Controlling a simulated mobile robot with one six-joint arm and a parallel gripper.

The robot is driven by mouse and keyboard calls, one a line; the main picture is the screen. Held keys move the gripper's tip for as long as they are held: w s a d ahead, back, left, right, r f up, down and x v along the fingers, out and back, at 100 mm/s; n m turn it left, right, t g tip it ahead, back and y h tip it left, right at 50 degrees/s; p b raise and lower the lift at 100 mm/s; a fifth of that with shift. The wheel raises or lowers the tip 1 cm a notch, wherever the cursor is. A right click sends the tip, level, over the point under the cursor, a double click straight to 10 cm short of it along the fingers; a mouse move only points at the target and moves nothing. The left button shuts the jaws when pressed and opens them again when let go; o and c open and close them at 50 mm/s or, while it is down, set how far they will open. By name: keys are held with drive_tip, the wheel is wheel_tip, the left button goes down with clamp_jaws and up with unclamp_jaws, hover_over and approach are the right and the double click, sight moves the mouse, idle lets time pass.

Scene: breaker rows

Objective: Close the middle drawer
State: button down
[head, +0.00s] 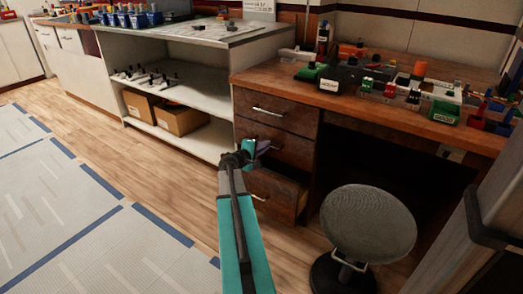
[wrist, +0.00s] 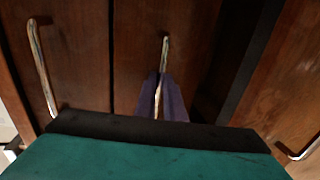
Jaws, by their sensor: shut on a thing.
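The middle drawer (head: 292,150) is a brown wooden front in the desk's drawer column. It looks about flush with the top drawer, with only a thin dark seam between them in the wrist view. My gripper (head: 262,147) is at the middle drawer's front. In the wrist view, its purple fingers (wrist: 161,100) are shut on the metal handle (wrist: 165,50) of the middle drawer. The lower part of that handle is hidden between the fingers, and my arm covers part of the drawer front in the head view.
The top drawer (head: 280,112) looks shut. The bottom drawer (head: 272,196) sticks out below, with a dark gap above its front. A round grey stool (head: 368,222) stands at right. Open shelves (head: 190,140) hold cardboard boxes at left. The wooden floor in front is clear.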

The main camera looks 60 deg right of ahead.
drive_tip(key=shift+d+r, duration=0.1)
drive_tip(key=shift+d, duration=0.35)
drive_tip(key=c, duration=1.9)
unclamp_jaws()
drive_tip(key=shift+o, duration=0.2)
drive_tip(key=shift+a, duration=0.2)
drive_tip(key=p+v, duration=0.3)
drive_tip(key=v, duration=1)
drive_tip(key=shift+a, duration=0.2)
